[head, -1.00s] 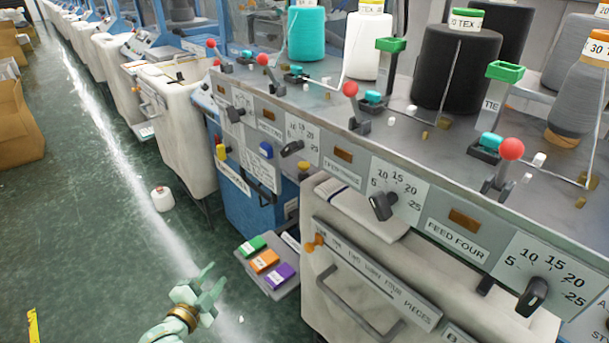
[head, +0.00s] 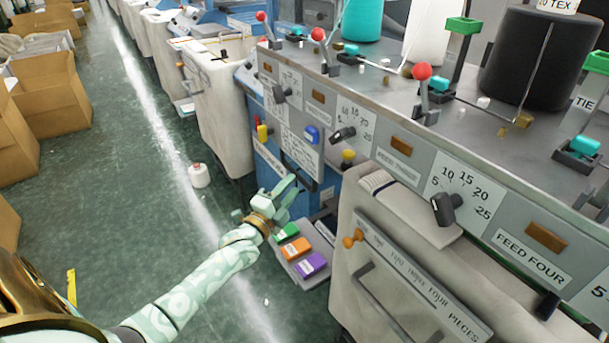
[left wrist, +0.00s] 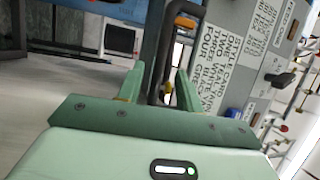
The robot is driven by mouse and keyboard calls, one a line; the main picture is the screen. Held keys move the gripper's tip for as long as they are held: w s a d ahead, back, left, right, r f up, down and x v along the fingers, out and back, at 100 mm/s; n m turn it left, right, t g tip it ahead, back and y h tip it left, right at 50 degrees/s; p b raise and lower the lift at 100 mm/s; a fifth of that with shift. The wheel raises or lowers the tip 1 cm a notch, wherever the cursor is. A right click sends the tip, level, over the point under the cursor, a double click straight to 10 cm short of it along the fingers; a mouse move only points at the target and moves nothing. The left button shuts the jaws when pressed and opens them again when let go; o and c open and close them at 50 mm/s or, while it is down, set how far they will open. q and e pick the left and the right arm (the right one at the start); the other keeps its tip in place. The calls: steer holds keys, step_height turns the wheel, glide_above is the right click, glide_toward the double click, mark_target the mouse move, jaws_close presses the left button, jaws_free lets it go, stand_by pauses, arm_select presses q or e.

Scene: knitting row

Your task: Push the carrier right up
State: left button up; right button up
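My left gripper (head: 284,192) is open, in front of the blue lower panel (head: 268,172) of the near machine. A dark bar handle (head: 299,174) on that panel is just beyond its fingertips. In the left wrist view, the two green fingers (left wrist: 159,85) stand apart, with the dark handle (left wrist: 169,42) between and beyond them. I cannot tell whether the fingers touch it. Nothing is visibly gripped. No part is labelled as the carrier, so I cannot tell whether this handle belongs to it. My right gripper is not in view.
A plate with green, orange and purple pedals (head: 297,248) lies on the floor below the gripper. A pale bin (head: 372,262) stands to its right. A white cone (head: 199,175) stands on the floor. Cardboard boxes (head: 55,92) line the left. The aisle between is open.

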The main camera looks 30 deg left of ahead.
arm_select(q)
steer(key=w+r+b, duration=0.1)
steer(key=w, duration=0.5)
steer(key=shift+w+b, duration=0.3)
steer(key=shift+w, duration=0.1)
steer(key=shift+r, duration=0.1)
jaws_close()
